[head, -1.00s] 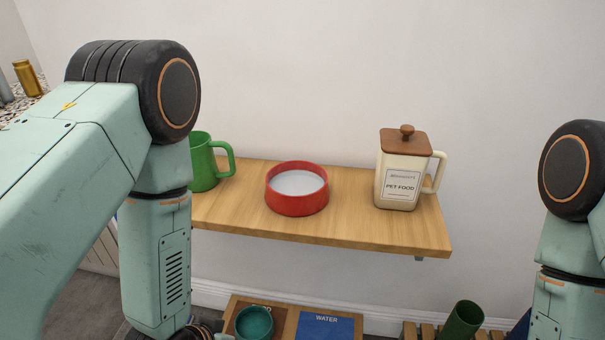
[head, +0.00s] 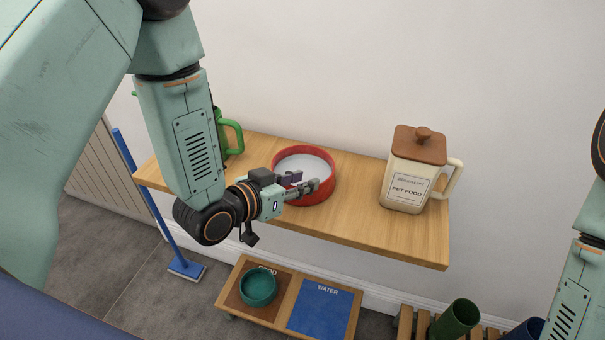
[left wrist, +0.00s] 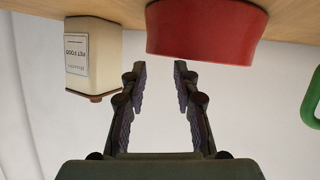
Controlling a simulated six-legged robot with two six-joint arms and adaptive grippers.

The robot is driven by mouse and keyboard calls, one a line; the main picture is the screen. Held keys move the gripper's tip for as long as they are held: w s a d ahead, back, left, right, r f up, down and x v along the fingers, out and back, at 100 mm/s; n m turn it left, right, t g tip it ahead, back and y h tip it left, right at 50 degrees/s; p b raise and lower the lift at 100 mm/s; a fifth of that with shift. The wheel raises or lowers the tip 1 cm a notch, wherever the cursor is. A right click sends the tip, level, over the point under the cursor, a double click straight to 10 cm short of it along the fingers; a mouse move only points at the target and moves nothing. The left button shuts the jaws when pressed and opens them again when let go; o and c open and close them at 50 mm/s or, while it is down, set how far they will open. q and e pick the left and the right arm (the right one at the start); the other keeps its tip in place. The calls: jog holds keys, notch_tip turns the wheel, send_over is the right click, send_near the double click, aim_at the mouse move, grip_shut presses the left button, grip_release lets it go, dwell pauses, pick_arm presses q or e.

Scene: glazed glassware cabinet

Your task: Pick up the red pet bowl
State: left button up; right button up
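The red pet bowl (head: 318,190) with a pale inside sits upright on the wooden wall shelf (head: 380,232). My left gripper (head: 307,182) is at the bowl's near left side in the head view and covers part of its rim. In the left wrist view, which looks upside down, the fingers of my left gripper (left wrist: 160,72) are apart with nothing between them. The red pet bowl (left wrist: 205,32) lies just beyond the fingertips there; I cannot tell whether they touch it. My right gripper is out of view.
A cream pet food jar (head: 408,187) stands on the shelf's right. Below is a low stand with a teal bowl (head: 258,287) and a blue water mat (head: 325,309).

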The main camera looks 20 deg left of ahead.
aim_at(328, 177)
pick_arm(q)
jog(key=w+d, duration=0.1)
jog(key=w+d+f, duration=0.2)
jog(key=w, duration=0.1)
jog(key=shift+w+d, duration=0.1)
jog(key=shift+d, duration=0.3)
jog(key=shift+w+a+f, duration=0.25)
jog(key=shift+w, duration=0.1)
jog(key=shift+d+r, duration=0.1)
jog(key=shift+d, duration=0.45)
jog(key=shift+c, duration=1.2)
jog(key=shift+a, duration=0.4)
grip_shut()
jog(key=shift+d, duration=0.25)
